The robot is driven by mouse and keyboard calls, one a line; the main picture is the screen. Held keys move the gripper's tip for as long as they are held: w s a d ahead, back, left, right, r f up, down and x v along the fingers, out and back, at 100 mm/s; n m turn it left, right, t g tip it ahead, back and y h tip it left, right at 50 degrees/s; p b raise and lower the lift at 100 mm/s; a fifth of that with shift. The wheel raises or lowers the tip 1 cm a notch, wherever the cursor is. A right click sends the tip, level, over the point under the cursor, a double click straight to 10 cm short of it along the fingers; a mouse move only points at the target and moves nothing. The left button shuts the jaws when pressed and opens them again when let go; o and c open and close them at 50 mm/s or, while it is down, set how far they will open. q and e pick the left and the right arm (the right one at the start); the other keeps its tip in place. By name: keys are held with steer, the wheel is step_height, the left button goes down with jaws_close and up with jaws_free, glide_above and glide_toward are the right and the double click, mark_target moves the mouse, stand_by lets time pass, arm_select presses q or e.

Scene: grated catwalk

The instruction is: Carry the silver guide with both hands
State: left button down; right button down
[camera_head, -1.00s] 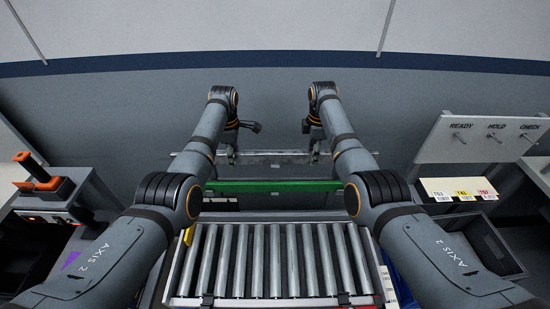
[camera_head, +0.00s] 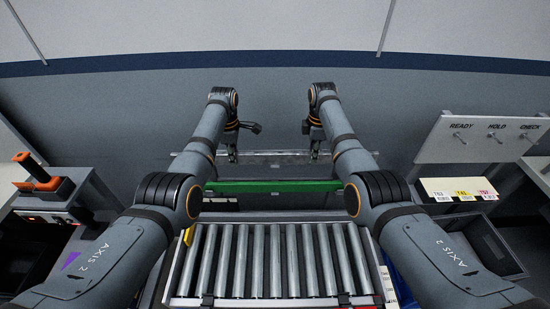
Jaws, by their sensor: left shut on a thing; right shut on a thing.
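The silver guide (camera_head: 274,153) is a long thin bar lying crosswise beyond the green bar, in the upper middle of the head view. My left gripper (camera_head: 232,156) is shut on the guide left of its middle. My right gripper (camera_head: 315,154) is shut on it right of its middle. The guide looks level. The fingertips are small and dark, and my forearms hide parts of the guide near both ends. I cannot tell how high it is above what lies beneath.
A green bar (camera_head: 275,186) runs parallel on the near side of the guide. A roller conveyor (camera_head: 270,262) fills the near middle. A control box with an orange handle (camera_head: 40,182) stands left. A board with pegs (camera_head: 484,138) and a dark bin (camera_head: 487,247) stand right.

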arm_select(q)
steer(key=shift+r, duration=0.1)
arm_select(e)
steer(key=shift+r, duration=0.1)
